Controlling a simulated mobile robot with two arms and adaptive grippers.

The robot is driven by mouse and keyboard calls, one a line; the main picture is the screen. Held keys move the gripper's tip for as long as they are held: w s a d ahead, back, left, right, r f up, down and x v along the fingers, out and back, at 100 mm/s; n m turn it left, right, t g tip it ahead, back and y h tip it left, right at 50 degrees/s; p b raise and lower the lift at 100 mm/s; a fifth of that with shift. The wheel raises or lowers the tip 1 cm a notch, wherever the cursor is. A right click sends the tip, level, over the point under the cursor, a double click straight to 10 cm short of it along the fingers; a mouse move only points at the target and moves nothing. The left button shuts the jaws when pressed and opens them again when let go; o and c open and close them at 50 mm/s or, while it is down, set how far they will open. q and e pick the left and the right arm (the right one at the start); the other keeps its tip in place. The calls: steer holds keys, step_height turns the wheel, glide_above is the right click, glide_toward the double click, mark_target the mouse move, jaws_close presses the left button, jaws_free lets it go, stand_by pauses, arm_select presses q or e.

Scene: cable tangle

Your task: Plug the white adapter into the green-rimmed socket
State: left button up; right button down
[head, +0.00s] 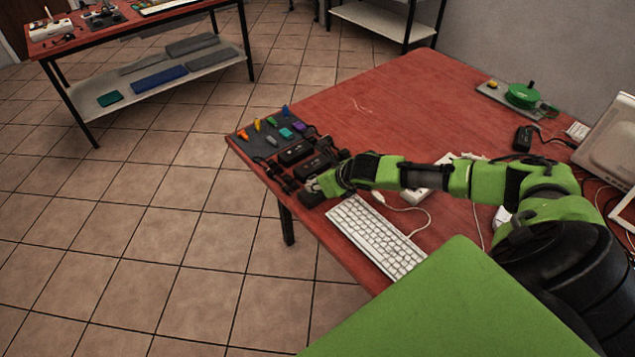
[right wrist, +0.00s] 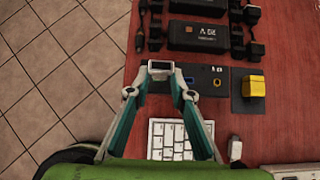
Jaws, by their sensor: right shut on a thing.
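My right gripper (head: 315,187) reaches over the near left end of the red desk. In the right wrist view its two teal fingers (right wrist: 160,72) close on a small pale-edged block with a dark face (right wrist: 160,65). I cannot tell for certain whether this block is the white adapter. It is over the desk's left edge, beside a dark plate (right wrist: 213,80). A white power strip (head: 420,191) lies partly behind my right forearm. No green-rimmed socket can be made out. My left gripper is out of view.
A white keyboard (head: 376,237) lies near the front edge. Black power bricks (right wrist: 198,35) and a yellow block (right wrist: 253,86) are close to the gripper. A green reel (head: 522,95) stands at the back right. The desk's far middle is mostly clear.

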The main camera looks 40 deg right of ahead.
steer(key=shift+f+b, duration=0.45)
steer(key=shift+f, duration=0.75)
stand_by(0.5)
steer(key=c, duration=1.7)
jaws_free()
